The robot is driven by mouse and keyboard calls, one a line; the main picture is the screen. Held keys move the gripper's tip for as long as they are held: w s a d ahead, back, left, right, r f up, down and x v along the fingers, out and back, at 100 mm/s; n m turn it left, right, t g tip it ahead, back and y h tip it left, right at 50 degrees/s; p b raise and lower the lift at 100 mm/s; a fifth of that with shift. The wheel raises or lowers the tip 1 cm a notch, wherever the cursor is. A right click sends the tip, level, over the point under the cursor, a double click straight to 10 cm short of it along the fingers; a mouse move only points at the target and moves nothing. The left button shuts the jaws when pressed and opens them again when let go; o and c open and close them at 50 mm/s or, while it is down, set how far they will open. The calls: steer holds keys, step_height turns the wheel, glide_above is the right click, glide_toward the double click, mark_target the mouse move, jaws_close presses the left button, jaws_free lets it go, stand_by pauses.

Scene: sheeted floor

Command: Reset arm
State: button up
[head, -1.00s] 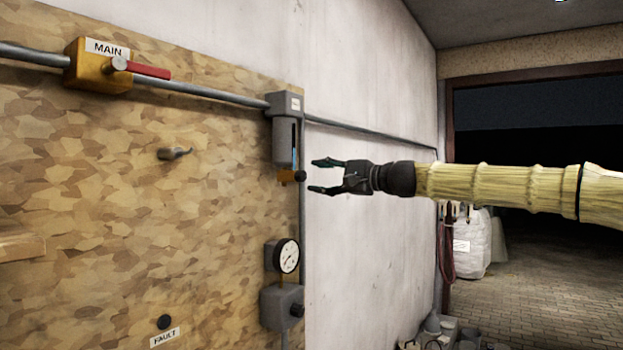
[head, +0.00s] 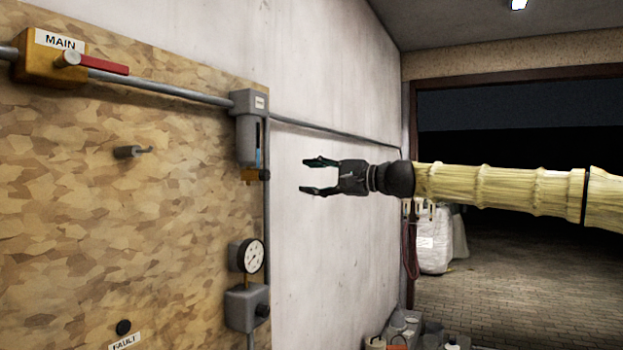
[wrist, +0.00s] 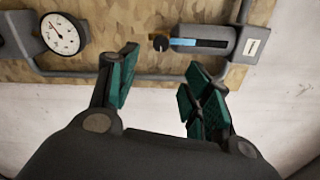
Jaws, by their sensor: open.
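My gripper (head: 318,176) is open and empty in the head view, its fingers pointing left toward the wall board. It hangs in the air to the right of the grey filter unit (head: 249,130), apart from it in the picture. In the wrist view my gripper (wrist: 160,90) shows two green-padded fingers spread apart with nothing between them. The filter unit also shows there (wrist: 200,40), sideways beyond the fingertips, with a blue strip and a black knob. My arm, in a yellowish sleeve, reaches in from the right of the head view.
The board (head: 110,230) carries a MAIN valve (head: 50,58) with a red lever, a hook-like peg (head: 132,152), a round gauge (head: 250,256), a grey regulator (head: 246,308) and a black FAULT button (head: 124,327). A white sack (head: 433,240) and containers (head: 400,330) stand right, near the open doorway.

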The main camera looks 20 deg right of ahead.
steer(key=shift+f, duration=0.1)
steer(key=w+a+f+n+g+h, duration=0.15)
steer(key=a+f, duration=0.25)
steer(key=f, duration=1.1)
steer(key=s+a+f+g+h, duration=0.15)
steer(key=a+f, duration=0.35)
steer(key=f, duration=1)
steer(key=w+a+f+n+g+h, duration=0.15)
steer(key=a+f, duration=0.25)
steer(key=f, duration=1.1)
steer(key=s+a+f+n+g+h, duration=0.15)
steer(key=s+f, duration=0.25)
steer(key=f, duration=0.4)
steer(key=s+a+f+m+g+h, duration=0.1)
steer(key=s+f+g, duration=0.15)
steer(key=f, duration=0.55)
steer(key=s+f+n+g+h+b, duration=0.1)
steer(key=s+f+n+g+h, duration=0.3)
steer(key=s+f, duration=1.9)
steer(key=s+d+f+n+g, duration=0.1)
steer(key=s+f, duration=0.3)
steer(key=s, duration=0.8)
steer(key=s+d+f+n, duration=0.1)
steer(key=s+f+n, duration=0.2)
steer(key=s, duration=0.9)
steer(key=shift+s+f+n+g+b, duration=0.3)
steer(key=shift+f+n+g+b, duration=0.1)
steer(key=shift+n, duration=0.25)
